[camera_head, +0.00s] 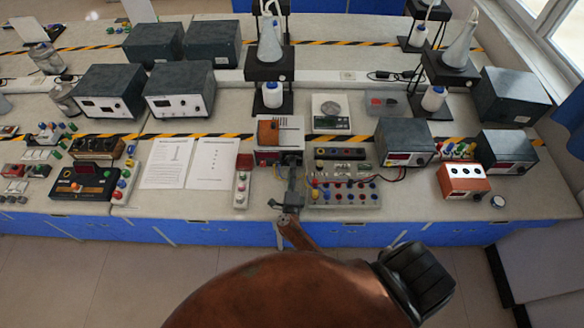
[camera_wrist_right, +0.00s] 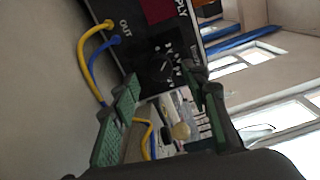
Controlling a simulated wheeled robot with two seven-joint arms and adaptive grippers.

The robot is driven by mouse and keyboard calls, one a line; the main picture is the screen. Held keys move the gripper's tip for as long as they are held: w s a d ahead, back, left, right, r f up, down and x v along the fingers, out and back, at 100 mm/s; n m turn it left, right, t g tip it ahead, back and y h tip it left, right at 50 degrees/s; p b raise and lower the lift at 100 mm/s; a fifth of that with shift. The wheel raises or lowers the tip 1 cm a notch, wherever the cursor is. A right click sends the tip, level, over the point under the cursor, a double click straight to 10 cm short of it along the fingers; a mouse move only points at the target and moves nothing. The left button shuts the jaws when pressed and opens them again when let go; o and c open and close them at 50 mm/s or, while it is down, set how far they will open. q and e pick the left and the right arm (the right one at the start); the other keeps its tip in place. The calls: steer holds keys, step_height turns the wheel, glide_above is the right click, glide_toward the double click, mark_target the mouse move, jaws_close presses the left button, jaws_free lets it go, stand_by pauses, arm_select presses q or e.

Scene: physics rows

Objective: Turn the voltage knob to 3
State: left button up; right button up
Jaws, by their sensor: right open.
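In the right wrist view, a black power supply panel (camera_wrist_right: 125,55) stands tilted in the picture, with part of the word "SUPPLY" and "OUT" on it. A small dark round knob (camera_wrist_right: 161,69) with light markings around it is on this panel; its setting is too small to read. My right gripper (camera_wrist_right: 163,86) is open, with one green-padded finger on each side of the knob's area. I cannot tell whether it touches the knob. In the head view my right gripper (camera_head: 291,163) is at the bench, close to an orange-topped box (camera_head: 280,128). My left gripper is out of view.
Yellow and blue leads (camera_wrist_right: 91,48) plug in beside "OUT", near one finger. A terminal board (camera_head: 343,192) and a small switch strip (camera_head: 242,185) stand on either side of my gripper. Paper sheets (camera_head: 190,163) lie to the left. Bare bench shows along the front edge.

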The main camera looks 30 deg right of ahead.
steer(key=v, duration=0.9)
steer(key=shift+s, duration=0.1)
